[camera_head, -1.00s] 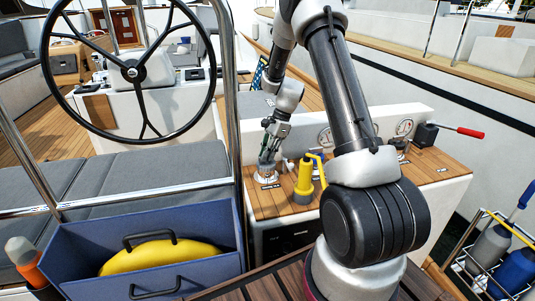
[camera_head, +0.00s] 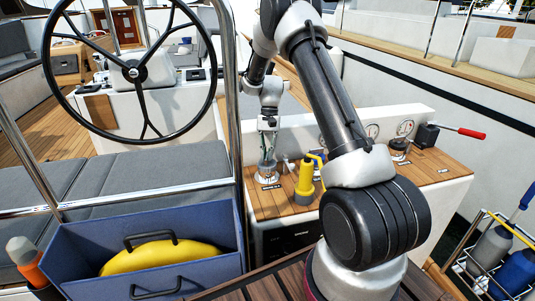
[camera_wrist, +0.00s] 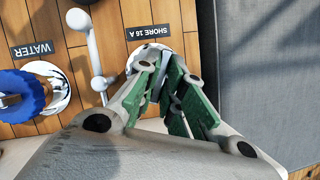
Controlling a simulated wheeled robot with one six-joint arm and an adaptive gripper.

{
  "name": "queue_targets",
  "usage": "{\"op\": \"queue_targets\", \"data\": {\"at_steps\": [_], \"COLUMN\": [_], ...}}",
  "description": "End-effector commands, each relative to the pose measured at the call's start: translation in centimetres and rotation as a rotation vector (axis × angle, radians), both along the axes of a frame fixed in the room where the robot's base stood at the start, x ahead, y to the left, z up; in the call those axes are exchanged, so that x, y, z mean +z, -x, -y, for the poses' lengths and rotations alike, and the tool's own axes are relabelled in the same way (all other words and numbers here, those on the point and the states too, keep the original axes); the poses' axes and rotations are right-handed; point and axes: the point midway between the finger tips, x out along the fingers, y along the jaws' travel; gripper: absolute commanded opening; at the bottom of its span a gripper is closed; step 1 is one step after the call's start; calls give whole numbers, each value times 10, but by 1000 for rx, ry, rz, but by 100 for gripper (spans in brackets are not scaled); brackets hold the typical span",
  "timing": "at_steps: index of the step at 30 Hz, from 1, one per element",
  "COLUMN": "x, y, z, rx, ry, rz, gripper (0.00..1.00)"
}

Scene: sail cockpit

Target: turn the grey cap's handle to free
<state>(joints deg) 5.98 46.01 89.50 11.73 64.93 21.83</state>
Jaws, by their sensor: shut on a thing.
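The grey cap (camera_head: 268,178) sits on the wooden top of the console, behind its small dark label. In the wrist view the cap's pale grey rim (camera_wrist: 148,54) shows beside the "SHORE 16 A" label, partly covered by my fingers. My gripper (camera_head: 267,158) points down onto the cap from above. In the wrist view its green finger pads (camera_wrist: 164,70) are close together over the cap, shut on its handle. The handle is mostly hidden between the pads, so its exact angle cannot be told.
In the wrist view a white lever (camera_wrist: 92,50) and a blue cap (camera_wrist: 28,92) by the "WATER" label are near. A red-handled box (camera_head: 427,134) is farther right. A steel post (camera_head: 234,110) rises left.

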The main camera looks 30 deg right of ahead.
Motion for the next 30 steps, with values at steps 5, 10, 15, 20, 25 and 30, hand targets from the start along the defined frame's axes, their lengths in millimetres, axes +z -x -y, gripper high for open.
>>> {"op": "queue_targets", "data": {"at_steps": [5,10,15,20,25,30], "x": [0,0,0,0,0,0], "y": [-1,-1,-1,-1,-1,-1], "z": [-1,-1,-2,-2,-2,-2], "rx": [151,268,351,397,419,422], "ry": [1,0,1,0,0,0], "rz": [-1,0,0,0,0,0], "gripper": [0,0,0,0,0,0]}}
